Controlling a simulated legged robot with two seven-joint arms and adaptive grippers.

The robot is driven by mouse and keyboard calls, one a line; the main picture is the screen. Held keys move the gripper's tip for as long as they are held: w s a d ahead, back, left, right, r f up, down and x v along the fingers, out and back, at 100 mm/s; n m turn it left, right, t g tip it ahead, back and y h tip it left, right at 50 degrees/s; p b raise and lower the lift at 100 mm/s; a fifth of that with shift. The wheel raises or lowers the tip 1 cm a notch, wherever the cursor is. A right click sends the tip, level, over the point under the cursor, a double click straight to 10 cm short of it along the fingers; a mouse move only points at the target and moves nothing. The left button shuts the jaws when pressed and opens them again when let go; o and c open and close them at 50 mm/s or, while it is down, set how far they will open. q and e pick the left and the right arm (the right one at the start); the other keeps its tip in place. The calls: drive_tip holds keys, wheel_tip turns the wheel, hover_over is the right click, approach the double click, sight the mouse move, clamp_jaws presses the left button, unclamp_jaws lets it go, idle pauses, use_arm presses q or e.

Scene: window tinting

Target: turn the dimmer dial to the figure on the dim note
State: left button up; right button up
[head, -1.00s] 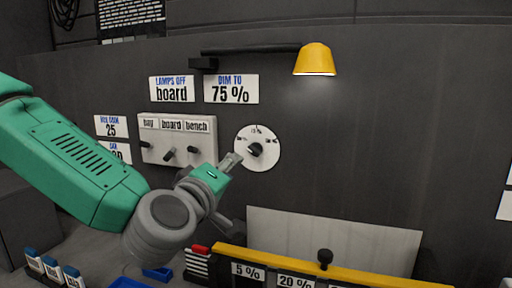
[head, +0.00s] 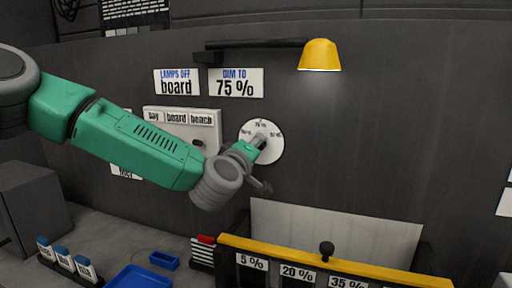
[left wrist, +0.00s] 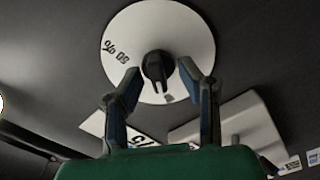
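The white dial disc (head: 275,150) is on the grey wall, with small percent marks around it. It also shows in the left wrist view (left wrist: 185,35), with a black knob (left wrist: 155,62) at its centre and a "50 %" mark at its left. The dim note (head: 236,88) above it reads "DIM TO 75 %". My left gripper (head: 259,141) is in front of the dial and hides the knob in the head view. In the left wrist view my left gripper (left wrist: 158,70) is open, one finger on each side of the knob, with gaps showing. Which figure the knob points to is unclear. My right gripper is not in view.
A switch panel (head: 205,135) is left of the dial, partly behind my left arm. A "LAMPS OFF board" note (head: 176,87) hangs above it. A lit yellow lamp (head: 320,55) is up right. A yellow-topped rack (head: 330,262) with percent labels stands below.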

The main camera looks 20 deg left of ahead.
use_arm(q)
clamp_jaws()
drive_tip(key=shift+m, duration=0.3)
drive_tip(key=shift+s+d+f+m+p, duration=0.1)
drive_tip(key=shift+m+p, duration=0.25)
drive_tip(key=shift+m, duration=2.35)
drive_tip(key=shift+f+m+p, duration=0.1)
drive_tip(key=shift+m+p, duration=0.25)
drive_tip(key=shift+m, duration=2.65)
